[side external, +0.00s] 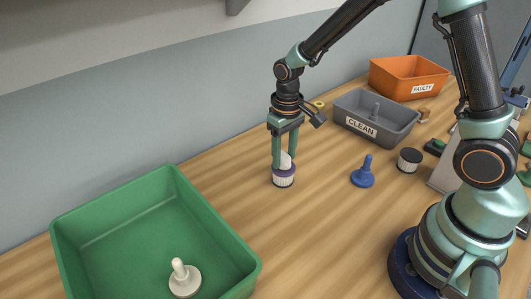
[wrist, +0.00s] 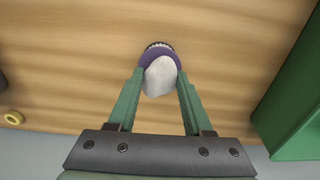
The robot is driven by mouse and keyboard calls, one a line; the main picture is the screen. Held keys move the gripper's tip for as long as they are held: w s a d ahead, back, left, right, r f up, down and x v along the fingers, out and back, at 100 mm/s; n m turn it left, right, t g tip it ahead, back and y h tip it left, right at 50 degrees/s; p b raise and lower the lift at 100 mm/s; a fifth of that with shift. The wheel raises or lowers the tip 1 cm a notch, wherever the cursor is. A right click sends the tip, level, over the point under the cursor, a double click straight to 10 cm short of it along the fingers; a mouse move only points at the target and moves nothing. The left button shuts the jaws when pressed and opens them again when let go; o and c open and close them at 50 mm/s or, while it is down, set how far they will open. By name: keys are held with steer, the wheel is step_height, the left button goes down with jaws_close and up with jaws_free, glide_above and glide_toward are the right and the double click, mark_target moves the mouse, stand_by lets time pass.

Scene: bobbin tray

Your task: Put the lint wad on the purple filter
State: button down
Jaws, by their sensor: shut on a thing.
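The lint wad (side external: 286,160) is a pale, rounded lump between the fingers of my gripper (side external: 284,163). My gripper is shut on it and points straight down. The purple filter (side external: 283,179) has a purple top and a white ribbed side, and stands upright on the table right under the wad. In the wrist view the wad (wrist: 160,77) covers much of the purple top (wrist: 173,56) of the filter. I cannot tell whether the wad touches the filter.
A green bin (side external: 118,215) at the left holds a white peg-like piece (side external: 184,279). A grey CLEAN bin (side external: 345,122) and an orange FAULTY bin (side external: 392,82) stand at the back right. A blue piece (side external: 363,174) and a dark-topped filter (side external: 409,160) stand right of my gripper.

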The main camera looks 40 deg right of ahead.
mark_target(284, 156)
steer(key=shift+f, duration=0.1)
steer(key=shift+c, duration=1.6)
jaws_free()
step_height(284, 156, up, 12)
steer(key=s+d+r+t, duration=0.4)
steer(key=s+r, duration=0.3)
steer(key=s, duration=0.3)
steer(key=shift+s+t, duration=0.2)
steer(key=shift+t, duration=0.6)
